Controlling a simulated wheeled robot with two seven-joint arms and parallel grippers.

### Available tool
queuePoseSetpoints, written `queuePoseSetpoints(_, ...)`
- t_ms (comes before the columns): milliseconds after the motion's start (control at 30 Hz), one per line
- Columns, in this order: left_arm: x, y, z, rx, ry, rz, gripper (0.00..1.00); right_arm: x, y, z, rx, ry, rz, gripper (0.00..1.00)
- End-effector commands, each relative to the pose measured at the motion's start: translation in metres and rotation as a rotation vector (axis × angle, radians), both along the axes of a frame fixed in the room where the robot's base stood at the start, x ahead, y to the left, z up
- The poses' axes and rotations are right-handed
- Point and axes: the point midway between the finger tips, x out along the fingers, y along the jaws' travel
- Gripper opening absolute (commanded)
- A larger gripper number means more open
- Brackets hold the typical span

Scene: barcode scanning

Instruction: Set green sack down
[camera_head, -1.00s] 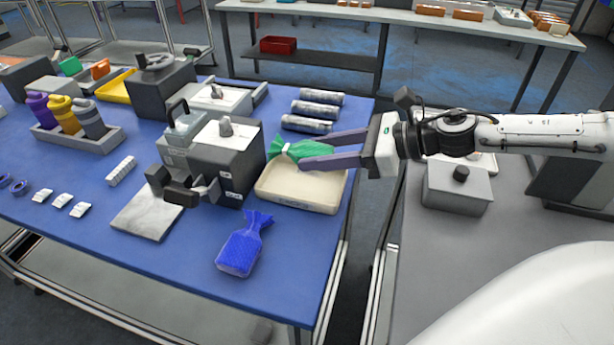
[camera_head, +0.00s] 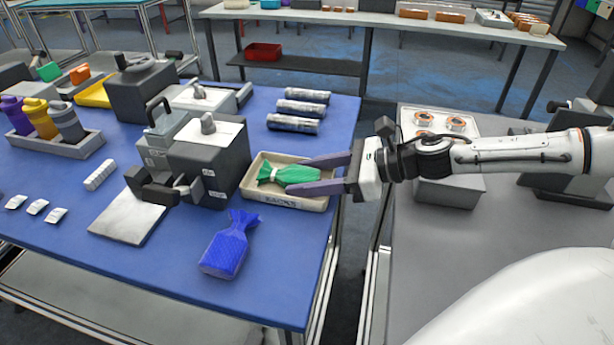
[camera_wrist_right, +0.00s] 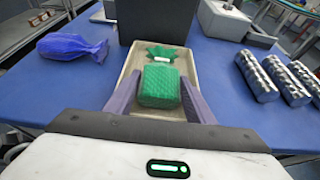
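The green sack (camera_head: 296,175) lies flat inside the cream tray marked SACKS (camera_head: 292,200). In the right wrist view the green sack (camera_wrist_right: 160,85) sits between the two purple-grey fingers, its tied end pointing away. My right gripper (camera_head: 312,174) reaches in from the right, low over the tray's near right edge. Its fingers lie along both sides of the sack, close against it; the exact contact is hard to see. The wrist view also shows the tray (camera_wrist_right: 126,75) around the sack. My left gripper is not in view.
A dark grey box-shaped machine (camera_head: 212,165) stands just left of the tray. A blue sack (camera_head: 226,250) lies in front of it. Several silver rolls (camera_head: 298,108) lie behind the tray. A grey counter (camera_head: 425,260) stands right of the blue table (camera_head: 150,270) across a gap.

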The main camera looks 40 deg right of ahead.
Motion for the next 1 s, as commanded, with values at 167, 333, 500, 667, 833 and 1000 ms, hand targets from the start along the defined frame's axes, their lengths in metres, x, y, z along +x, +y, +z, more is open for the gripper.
queuePoseSetpoints(167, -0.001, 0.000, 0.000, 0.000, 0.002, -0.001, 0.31, 0.000, 0.000, 0.001, 0.001, 0.001, 0.000, 0.50)
queuePoseSetpoints(333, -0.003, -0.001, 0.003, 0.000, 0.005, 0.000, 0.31, 0.000, 0.000, 0.004, 0.001, 0.001, 0.000, 0.50)
queuePoseSetpoints(500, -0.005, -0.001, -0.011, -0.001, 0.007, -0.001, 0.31, -0.007, -0.009, 0.003, -0.003, 0.002, -0.005, 0.50)
queuePoseSetpoints(667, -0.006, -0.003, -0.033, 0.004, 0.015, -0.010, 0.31, -0.024, -0.021, 0.009, -0.006, 0.002, -0.003, 0.50)
queuePoseSetpoints(833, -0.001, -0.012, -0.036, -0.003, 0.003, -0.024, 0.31, -0.043, -0.039, 0.024, -0.005, -0.002, -0.003, 0.50)
queuePoseSetpoints(1000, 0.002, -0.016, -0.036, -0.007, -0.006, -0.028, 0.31, -0.064, -0.057, 0.038, -0.003, -0.003, -0.005, 0.50)
